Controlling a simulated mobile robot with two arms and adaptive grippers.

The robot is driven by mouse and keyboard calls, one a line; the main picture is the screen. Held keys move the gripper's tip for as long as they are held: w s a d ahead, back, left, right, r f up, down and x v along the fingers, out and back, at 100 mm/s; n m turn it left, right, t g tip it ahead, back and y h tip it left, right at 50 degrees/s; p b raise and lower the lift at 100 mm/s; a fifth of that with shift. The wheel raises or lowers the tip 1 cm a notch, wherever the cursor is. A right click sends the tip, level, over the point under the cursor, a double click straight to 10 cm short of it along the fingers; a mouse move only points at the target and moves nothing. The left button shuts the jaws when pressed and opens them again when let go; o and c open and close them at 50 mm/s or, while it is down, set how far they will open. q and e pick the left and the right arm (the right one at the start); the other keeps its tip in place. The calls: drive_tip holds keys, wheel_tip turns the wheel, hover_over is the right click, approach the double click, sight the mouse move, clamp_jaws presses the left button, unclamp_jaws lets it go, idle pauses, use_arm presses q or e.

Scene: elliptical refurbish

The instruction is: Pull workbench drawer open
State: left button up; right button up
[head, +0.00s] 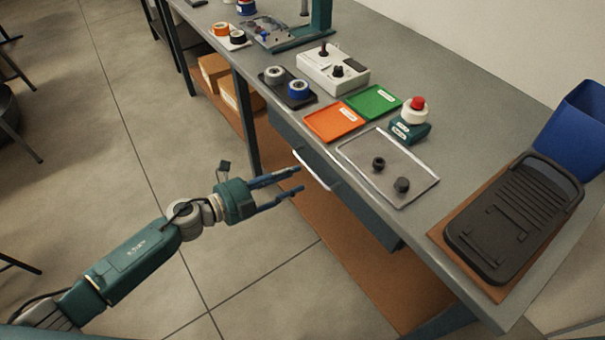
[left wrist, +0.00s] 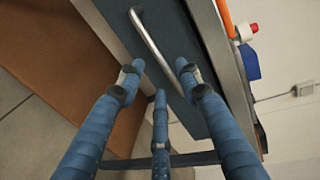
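The workbench drawer (head: 362,214) is a dark blue-grey front under the bench top, and it looks shut. Its silver bar handle (head: 312,171) runs along the front. My left gripper (head: 299,179) is open and empty, its fingers pointing at the handle from the aisle side. In the left wrist view the handle (left wrist: 155,45) lies ahead, across the gap between the spread blue fingers (left wrist: 160,80). The fingers are close to it; I cannot tell whether any fingertip touches it. My right gripper is not in view.
The bench top holds a clear-rimmed tray (head: 387,167) with dark parts, an orange tray (head: 334,121), a green tray (head: 373,102) and a red-topped button box (head: 411,119). A brown lower shelf (head: 352,275) lies below the drawer. The floor beside the bench is open.

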use_arm(q)
drive_tip(key=x, duration=0.4)
drive_tip(key=shift+w+d+f+b, duration=0.1)
drive_tip(key=shift+w+d+b, duration=0.15)
drive_tip(key=shift+b, duration=0.15)
drive_tip(key=shift+a, duration=0.1)
clamp_jaws()
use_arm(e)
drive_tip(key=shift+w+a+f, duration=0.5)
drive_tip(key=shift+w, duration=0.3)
